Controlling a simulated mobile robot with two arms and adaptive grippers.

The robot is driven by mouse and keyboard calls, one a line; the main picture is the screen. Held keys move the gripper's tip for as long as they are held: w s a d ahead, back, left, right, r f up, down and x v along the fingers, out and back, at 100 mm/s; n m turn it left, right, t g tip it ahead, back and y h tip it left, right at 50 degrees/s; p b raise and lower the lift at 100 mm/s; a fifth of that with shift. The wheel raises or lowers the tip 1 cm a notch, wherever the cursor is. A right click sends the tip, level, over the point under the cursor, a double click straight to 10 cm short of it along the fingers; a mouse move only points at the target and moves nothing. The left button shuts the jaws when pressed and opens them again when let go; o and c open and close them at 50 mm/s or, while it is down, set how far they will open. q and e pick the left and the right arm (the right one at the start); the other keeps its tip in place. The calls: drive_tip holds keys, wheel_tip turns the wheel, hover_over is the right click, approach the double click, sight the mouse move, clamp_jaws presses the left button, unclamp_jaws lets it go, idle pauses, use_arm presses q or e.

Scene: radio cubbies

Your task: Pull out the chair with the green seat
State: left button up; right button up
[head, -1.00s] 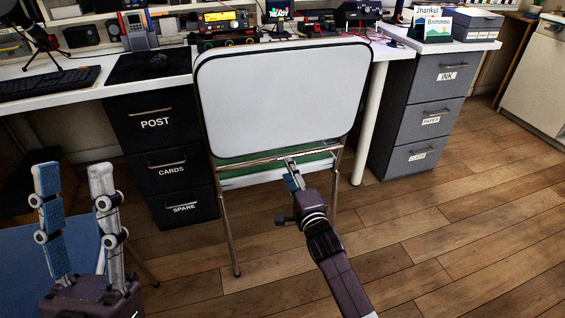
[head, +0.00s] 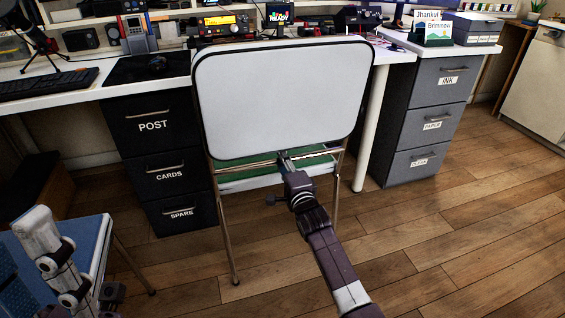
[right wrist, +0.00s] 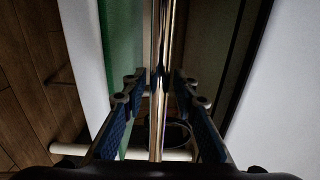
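The chair with the green seat (head: 258,172) stands at the desk with its white backrest (head: 280,102) facing me. Its seat lies mostly hidden behind the backrest. My right gripper (head: 285,158) is at the chrome bar under the backrest. In the right wrist view the bar (right wrist: 162,60) runs between the two blue-padded fingers, with gaps on both sides, so the gripper is open around it. The green seat edge (right wrist: 122,50) is left of the bar there. My left gripper (head: 35,265) is at the lower left, partly cut off, its fingers apart and empty.
A blue-seated chair (head: 92,238) stands at the lower left. A black drawer unit (head: 155,160) is left of the green-seated chair, and a grey drawer unit (head: 430,115) is to its right. The white desk (head: 60,95) carries radios. Wood floor (head: 430,250) is clear at the right.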

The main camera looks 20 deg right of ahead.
clamp_jaws()
drive_tip(key=shift+f, duration=0.1)
idle(0.3)
